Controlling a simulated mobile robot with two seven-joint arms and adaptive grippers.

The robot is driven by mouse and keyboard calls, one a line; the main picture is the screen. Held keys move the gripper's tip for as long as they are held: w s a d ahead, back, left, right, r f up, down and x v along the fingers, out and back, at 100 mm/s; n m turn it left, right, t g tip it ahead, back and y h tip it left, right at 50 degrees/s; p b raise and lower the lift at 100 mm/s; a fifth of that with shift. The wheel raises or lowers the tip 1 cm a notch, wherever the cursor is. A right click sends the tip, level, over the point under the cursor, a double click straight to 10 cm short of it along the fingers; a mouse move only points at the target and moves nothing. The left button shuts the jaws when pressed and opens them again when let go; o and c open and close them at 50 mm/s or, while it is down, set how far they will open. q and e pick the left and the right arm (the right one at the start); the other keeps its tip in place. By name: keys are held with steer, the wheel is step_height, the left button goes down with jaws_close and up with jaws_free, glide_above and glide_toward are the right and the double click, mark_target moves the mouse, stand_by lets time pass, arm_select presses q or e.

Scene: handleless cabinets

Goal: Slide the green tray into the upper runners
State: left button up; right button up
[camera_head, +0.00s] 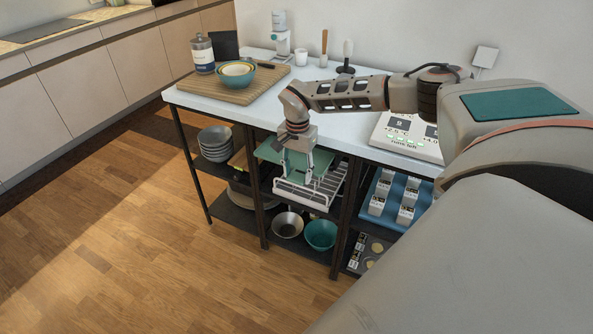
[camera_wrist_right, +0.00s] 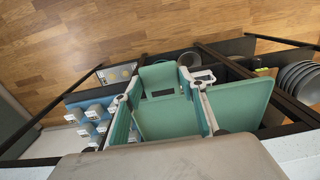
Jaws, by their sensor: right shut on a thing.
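The green tray (camera_head: 268,153) is at the front of the shelf unit's middle bay, just under the worktop. My right gripper (camera_head: 297,176) reaches down over the worktop's front edge and is shut on the tray. In the right wrist view the tray (camera_wrist_right: 243,103) shows as a flat green panel, partly behind the fingers of the gripper (camera_wrist_right: 160,80). The upper runners cannot be made out; the tray and gripper cover much of the bay's upper part. My left gripper is in neither view.
A white wire rack (camera_head: 309,192) sits right below the tray. Bowls (camera_head: 320,234) stand on the bottom shelf. A blue tray (camera_head: 388,213) with small boxes fills the right bay; grey bowls (camera_head: 215,143) stand in the left. The wooden floor (camera_head: 150,250) in front is clear.

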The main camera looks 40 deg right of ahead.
mark_target(304, 169)
steer(key=shift+w+d, duration=0.3)
steer(key=shift+d, duration=0.4)
steer(key=shift+w+d, duration=0.3)
steer(key=shift+d, duration=0.45)
steer(key=shift+w+d, duration=0.3)
steer(key=shift+d, duration=0.4)
steer(key=shift+w+d+b, duration=0.25)
steer(key=shift+w+d, duration=0.05)
steer(key=shift+d, duration=0.4)
steer(key=shift+w+d+b, duration=0.2)
steer(key=shift+w+d, duration=0.1)
steer(key=shift+d, duration=0.4)
steer(key=shift+w+d+b, duration=0.25)
steer(key=shift+d, duration=0.35)
steer(key=shift+w+d+b, duration=0.2)
steer(key=shift+d+b, duration=0.05)
steer(key=shift+d, duration=0.35)
steer(key=o, duration=1.2)
steer(key=shift+r, duration=0.1)
steer(key=shift+c, duration=0.2)
steer(key=shift+d, duration=0.1)
